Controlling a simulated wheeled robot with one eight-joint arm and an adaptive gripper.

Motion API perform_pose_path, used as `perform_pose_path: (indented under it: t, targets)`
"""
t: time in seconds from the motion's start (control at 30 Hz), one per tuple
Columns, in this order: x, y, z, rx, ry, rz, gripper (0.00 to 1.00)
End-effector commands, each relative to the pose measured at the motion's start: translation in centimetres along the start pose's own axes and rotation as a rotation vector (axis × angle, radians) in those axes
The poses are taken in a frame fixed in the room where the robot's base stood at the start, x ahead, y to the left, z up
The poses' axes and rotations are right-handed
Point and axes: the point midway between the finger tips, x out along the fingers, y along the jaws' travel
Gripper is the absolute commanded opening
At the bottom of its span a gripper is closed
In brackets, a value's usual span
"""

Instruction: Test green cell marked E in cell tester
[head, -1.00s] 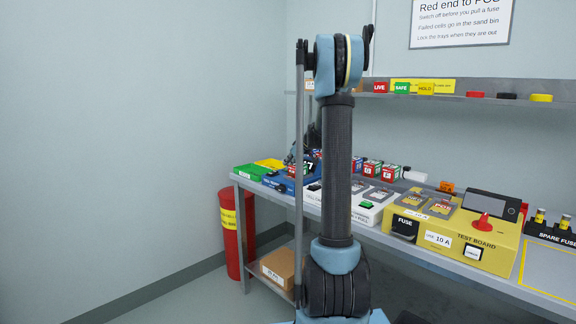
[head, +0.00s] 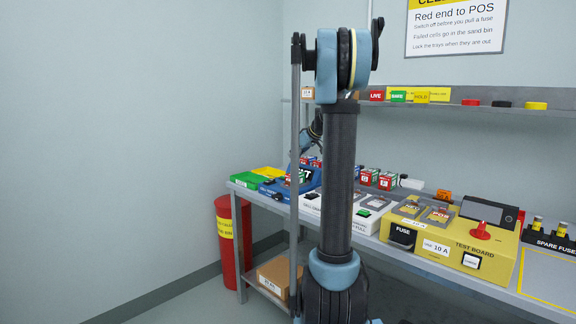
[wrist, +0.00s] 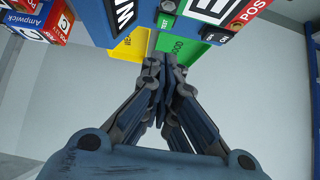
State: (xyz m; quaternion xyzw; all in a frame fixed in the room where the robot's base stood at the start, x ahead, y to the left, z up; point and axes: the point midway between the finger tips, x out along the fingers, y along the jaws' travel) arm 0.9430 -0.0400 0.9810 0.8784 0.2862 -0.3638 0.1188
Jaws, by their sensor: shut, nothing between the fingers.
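In the wrist view the green cell marked E (wrist: 208,10) shows at the top edge, with its red POS end (wrist: 246,14) to the right. It appears to lie on the blue cell tester, whose edge (wrist: 222,38) carries small white lettering. The picture cuts off the rest. My gripper (wrist: 165,60) is shut and empty, its fingertips pointing towards the cell and apart from it as far as I can tell. In the head view the blue tester (head: 312,181) is partly behind my arm, and my fingertips are not clearly seen there.
Green (wrist: 180,48) and yellow (wrist: 132,46) bins lie beyond the fingertips. A white device (head: 370,212) and the yellow test board (head: 455,250) stand further right on the bench. A shelf runs above.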

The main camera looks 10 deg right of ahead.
Motion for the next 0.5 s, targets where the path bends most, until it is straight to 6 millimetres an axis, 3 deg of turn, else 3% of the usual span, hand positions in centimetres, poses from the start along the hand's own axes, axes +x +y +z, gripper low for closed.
perform_pose_path:
  t: [0.2,0.5]
  targets:
    - [-1.7,-0.1,-0.1,0.000,0.000,-0.002,0.00]
    - [-1.9,-0.1,-0.1,-0.001,0.000,-0.002,0.00]
